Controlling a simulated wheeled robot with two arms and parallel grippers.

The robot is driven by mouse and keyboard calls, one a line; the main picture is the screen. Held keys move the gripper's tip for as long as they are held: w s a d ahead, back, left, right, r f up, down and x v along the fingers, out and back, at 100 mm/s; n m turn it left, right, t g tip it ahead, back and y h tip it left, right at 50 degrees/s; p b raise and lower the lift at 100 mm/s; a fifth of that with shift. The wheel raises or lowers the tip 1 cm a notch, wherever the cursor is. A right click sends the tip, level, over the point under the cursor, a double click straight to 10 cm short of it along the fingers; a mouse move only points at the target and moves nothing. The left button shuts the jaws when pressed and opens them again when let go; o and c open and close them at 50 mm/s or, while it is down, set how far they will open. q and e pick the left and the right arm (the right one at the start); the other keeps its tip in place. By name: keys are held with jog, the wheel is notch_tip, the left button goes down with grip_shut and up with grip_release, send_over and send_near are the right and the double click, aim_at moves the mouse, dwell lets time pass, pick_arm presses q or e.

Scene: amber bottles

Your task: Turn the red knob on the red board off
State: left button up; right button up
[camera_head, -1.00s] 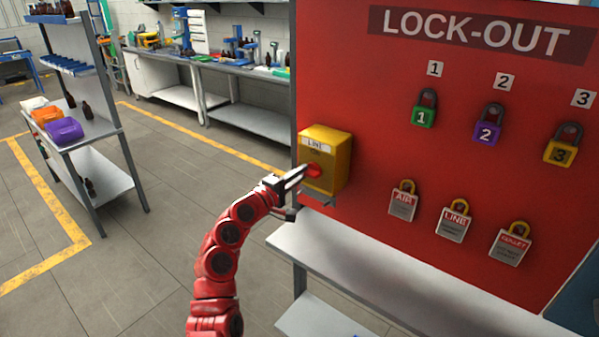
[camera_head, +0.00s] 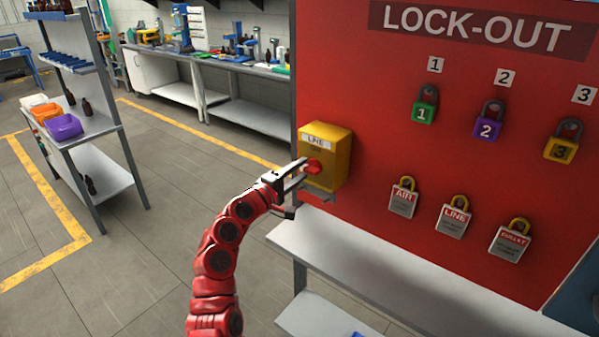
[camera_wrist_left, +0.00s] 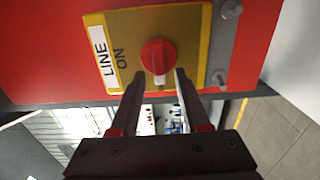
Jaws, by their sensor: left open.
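The red knob (camera_head: 312,166) sits on the front of a yellow box labelled LINE (camera_head: 337,152), mounted at the left edge of the red board (camera_head: 400,130). In the left wrist view the knob (camera_wrist_left: 158,56) has a white mark pointing toward my gripper, and the box (camera_wrist_left: 190,22) reads LINE and ON. My left gripper (camera_head: 301,173) is open at the knob. In the wrist view its fingertips (camera_wrist_left: 160,76) lie on either side of the knob's lower part; contact cannot be told. My right gripper is not in view.
Padlocks (camera_head: 489,120) and tags (camera_head: 453,216) hang on the board, right of the box. A grey shelf (camera_head: 350,270) runs below the board. A shelf rack (camera_head: 100,125) stands at the left, with open floor between.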

pick_arm(q)
jog(key=b+v, duration=0.5)
jog(key=v, duration=1.2)
